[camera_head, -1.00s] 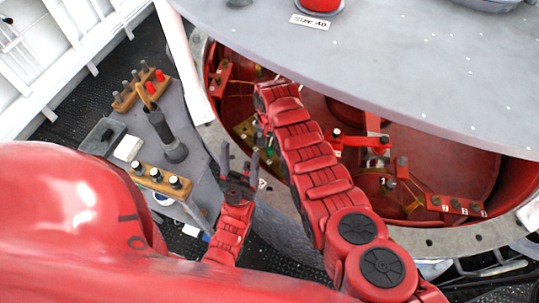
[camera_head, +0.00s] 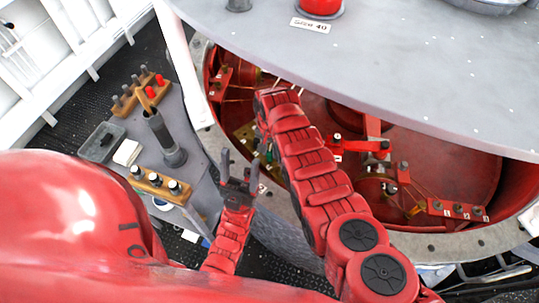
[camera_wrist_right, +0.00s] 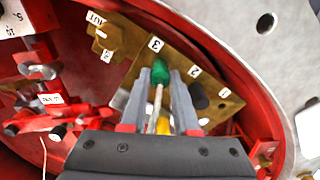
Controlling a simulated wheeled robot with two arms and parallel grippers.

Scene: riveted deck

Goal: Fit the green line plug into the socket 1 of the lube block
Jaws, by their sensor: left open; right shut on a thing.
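The green line plug (camera_wrist_right: 160,72) is between the fingertips of my right gripper (camera_wrist_right: 164,80), which is shut on it; a pale line runs back from it. It is over the brass lube block (camera_wrist_right: 210,85), close to the number 3; I cannot tell whether it touches the block. The number 1 is at the block's right end, and socket 1 is not clear. A dark plug (camera_wrist_right: 198,96) is near number 2. In the head view the brass block (camera_head: 243,131) shows in part beside my right arm, which hides the right gripper. My left gripper (camera_head: 239,160) is open and empty.
The block is inside a red round housing (camera_head: 440,165) with a riveted metal rim. Red linkages (camera_wrist_right: 60,115) and a numbered red block (camera_head: 457,209) are nearby. A grey side shelf (camera_head: 178,125) holds a wooden rack (camera_head: 160,183). A grey deck (camera_head: 400,60) overhangs the housing.

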